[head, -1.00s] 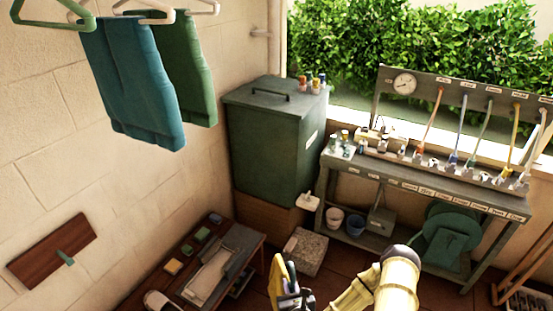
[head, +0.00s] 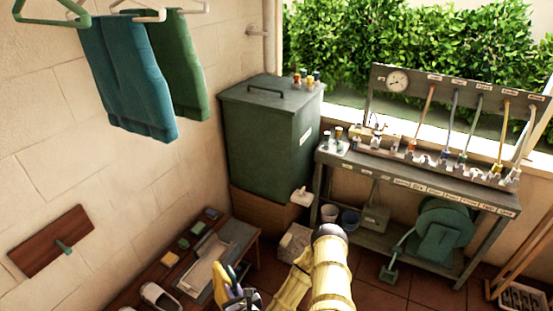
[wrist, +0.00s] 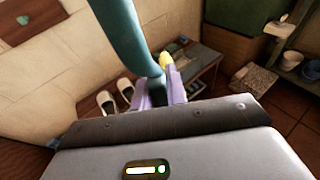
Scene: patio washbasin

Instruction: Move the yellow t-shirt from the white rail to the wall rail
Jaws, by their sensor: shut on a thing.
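My gripper (head: 236,288) is low at the bottom of the head view, partly cut off. In the wrist view its two pale purple fingers (wrist: 160,90) are shut on a curved teal piece (wrist: 138,38) that runs up out of the picture. A small yellow piece (wrist: 167,60) shows by the right fingertip, and yellow (head: 221,274) also shows at the gripper in the head view. I cannot tell whether it is the t-shirt. No whole yellow t-shirt is seen. A short wall pipe or bar (head: 257,33) sticks out near the corner. I cannot identify either rail.
Blue trousers (head: 128,85) and green trousers (head: 178,70) hang at upper left beside an empty green hanger (head: 50,17). Below stands a low bench (head: 150,283) with shoes. A green bin (head: 268,140) and a workbench (head: 420,180) stand behind. A wooden wall board (head: 45,240) is at left.

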